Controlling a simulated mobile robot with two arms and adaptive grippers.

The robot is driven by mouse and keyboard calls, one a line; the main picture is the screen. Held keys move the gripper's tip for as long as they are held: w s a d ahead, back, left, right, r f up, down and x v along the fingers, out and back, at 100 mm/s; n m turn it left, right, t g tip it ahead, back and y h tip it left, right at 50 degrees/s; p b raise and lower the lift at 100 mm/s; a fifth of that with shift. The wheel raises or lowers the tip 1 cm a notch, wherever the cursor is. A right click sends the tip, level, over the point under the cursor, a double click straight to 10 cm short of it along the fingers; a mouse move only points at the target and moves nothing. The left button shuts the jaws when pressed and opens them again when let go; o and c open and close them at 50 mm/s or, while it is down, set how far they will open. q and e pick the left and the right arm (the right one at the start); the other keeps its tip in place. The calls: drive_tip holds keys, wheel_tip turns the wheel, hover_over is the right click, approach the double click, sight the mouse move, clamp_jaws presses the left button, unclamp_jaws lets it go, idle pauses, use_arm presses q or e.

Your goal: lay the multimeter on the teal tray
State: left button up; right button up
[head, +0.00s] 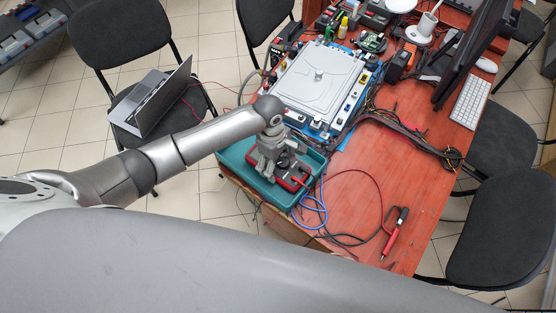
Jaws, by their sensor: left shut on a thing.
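The teal tray (237,170) sits at the near left corner of the wooden table. A red and black multimeter (290,182) is in the tray area, low over or on its floor; I cannot tell whether it touches. My left gripper (271,174) reaches in from the left and is shut on the multimeter from above. The gripper hides part of the multimeter and of the tray. My right gripper is not in view.
A white and blue lab station (318,77) stands just behind the tray. Blue cables (312,211) and red and black leads lie beside the tray's right side. A red-handled tool (392,240) lies farther right. The table's front right is mostly clear.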

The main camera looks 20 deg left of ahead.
use_arm(q)
drive_tip(key=o, duration=1.3)
drive_tip(key=shift+f, duration=0.1)
drive_tip(key=r, duration=0.4)
drive_tip(key=a+r, duration=0.1)
drive_tip(key=r, duration=0.7)
drive_tip(key=shift+w+a+r, duration=0.1)
drive_tip(key=shift+w+a, duration=0.1)
